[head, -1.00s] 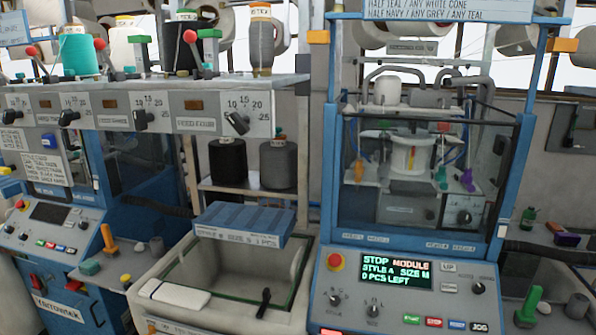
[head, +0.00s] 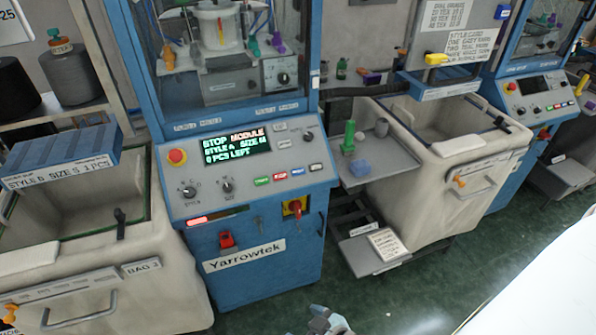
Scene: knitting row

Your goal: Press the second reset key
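The middle blue machine, labelled Yarrowtek (head: 245,256), has a sloped grey control panel (head: 215,203). Its screen (head: 236,147) reads STOP MODULE, STYLE A, a size and 0 PCS LEFT. Below the screen is a row of small keys: a green key (head: 262,181), a red key (head: 280,175), a blue key (head: 297,171) and a pale key (head: 315,167). Their labels are too small to read, so I cannot tell which is a reset key. A small grey part at the bottom edge may be mine.
A cream bin with a blue lid (head: 60,158) stands left; another cream bin (head: 470,150) stands right. Another blue machine (head: 535,80) is far right. Green floor (head: 400,300) is open in front.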

